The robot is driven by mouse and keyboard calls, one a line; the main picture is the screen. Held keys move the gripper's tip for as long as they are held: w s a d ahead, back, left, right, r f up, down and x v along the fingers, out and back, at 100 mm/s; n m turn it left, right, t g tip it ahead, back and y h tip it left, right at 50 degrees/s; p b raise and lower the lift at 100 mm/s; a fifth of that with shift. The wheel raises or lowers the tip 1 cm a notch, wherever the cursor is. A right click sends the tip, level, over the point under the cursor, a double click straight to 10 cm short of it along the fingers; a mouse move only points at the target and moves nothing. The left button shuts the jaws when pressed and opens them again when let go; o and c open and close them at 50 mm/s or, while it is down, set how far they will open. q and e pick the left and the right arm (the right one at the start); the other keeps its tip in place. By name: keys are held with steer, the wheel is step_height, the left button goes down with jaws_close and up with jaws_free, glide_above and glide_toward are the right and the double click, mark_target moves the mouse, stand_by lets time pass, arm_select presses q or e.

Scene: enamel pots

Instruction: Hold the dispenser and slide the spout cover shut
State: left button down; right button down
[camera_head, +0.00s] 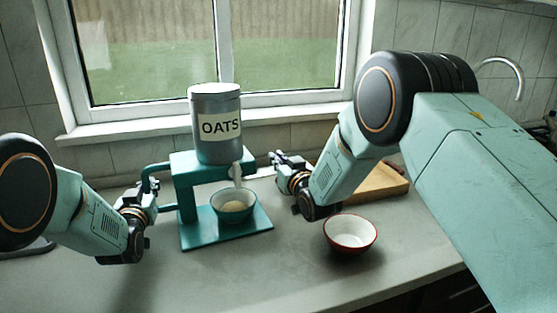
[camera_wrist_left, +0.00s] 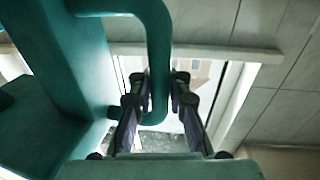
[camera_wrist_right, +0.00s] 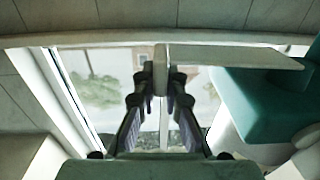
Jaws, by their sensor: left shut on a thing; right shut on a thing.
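The dispenser is a grey canister labelled OATS (camera_head: 215,125) on a teal stand (camera_head: 185,205). A teal bowl (camera_head: 234,206) with pale contents stands on the stand's base, below a pale spout (camera_head: 237,174). My left gripper (camera_head: 152,184) is shut on the stand's teal side handle (camera_wrist_left: 158,60), which passes between the fingers in the left wrist view. My right gripper (camera_head: 276,158) is to the right of the spout. In the right wrist view its fingers are shut on the pale end tab (camera_wrist_right: 160,68) of the flat spout cover (camera_wrist_right: 235,57), which extends toward the teal stand.
A wooden board (camera_head: 385,183) lies behind my right forearm. The window sill (camera_head: 125,127) runs behind the dispenser. The front left counter is clear.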

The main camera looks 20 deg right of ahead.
mark_target(265, 173)
steer(key=a, duration=0.4)
steer(key=shift+s, duration=0.2)
arm_select(q)
steer(key=shift+d, duration=0.1)
arm_select(e)
steer(key=c, duration=1.4)
jaws_free()
steer(key=shift+s, duration=0.1)
steer(key=s+d, duration=0.1)
steer(key=s, duration=1)
steer(key=shift+s, duration=0.35)
steer(key=shift+d, duration=0.1)
arm_select(q)
steer(key=c, duration=1.2)
jaws_free()
